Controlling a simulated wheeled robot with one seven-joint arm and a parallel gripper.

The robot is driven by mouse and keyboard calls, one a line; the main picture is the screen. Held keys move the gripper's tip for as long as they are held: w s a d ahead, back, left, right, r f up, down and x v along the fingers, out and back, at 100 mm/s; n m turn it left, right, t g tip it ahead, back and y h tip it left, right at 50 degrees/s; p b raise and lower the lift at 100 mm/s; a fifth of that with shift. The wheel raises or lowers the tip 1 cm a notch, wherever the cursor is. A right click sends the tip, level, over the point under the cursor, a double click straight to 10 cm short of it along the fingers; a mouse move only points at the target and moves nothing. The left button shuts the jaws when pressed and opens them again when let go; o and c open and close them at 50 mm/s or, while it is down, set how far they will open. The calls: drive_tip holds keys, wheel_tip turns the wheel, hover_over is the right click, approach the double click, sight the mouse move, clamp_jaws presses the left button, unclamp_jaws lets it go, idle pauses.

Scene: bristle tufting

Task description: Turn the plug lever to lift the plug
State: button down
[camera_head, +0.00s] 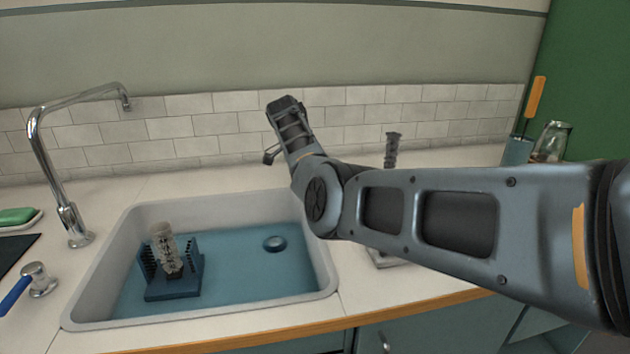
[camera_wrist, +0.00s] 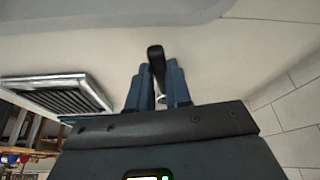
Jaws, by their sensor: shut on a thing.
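In the wrist view my gripper (camera_wrist: 158,80) is shut on a dark lever (camera_wrist: 155,54), whose rounded end sticks out between the fingers above the pale counter. I take it to be the plug lever. In the head view my arm reaches over the right side of the sink to the counter behind it; the fingers and the lever are hidden there behind my own arm.
A blue rack (camera_head: 172,292) with a clear ribbed bottle-like piece (camera_head: 164,240) stands in the sink. A faucet (camera_head: 45,150) and a blue-handled tap (camera_head: 38,280) are at left. A dark ribbed upright thing (camera_head: 392,150) stands behind my arm. A grooved tray (camera_wrist: 60,95) lies left in the wrist view.

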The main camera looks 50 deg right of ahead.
drive_tip(key=c, duration=1)
unclamp_jaws()
drive_tip(key=shift+c, duration=0.2)
drive_tip(key=v, duration=0.7)
drive_tip(key=shift+r, duration=0.35)
drive_tip(key=shift+a, duration=0.1)
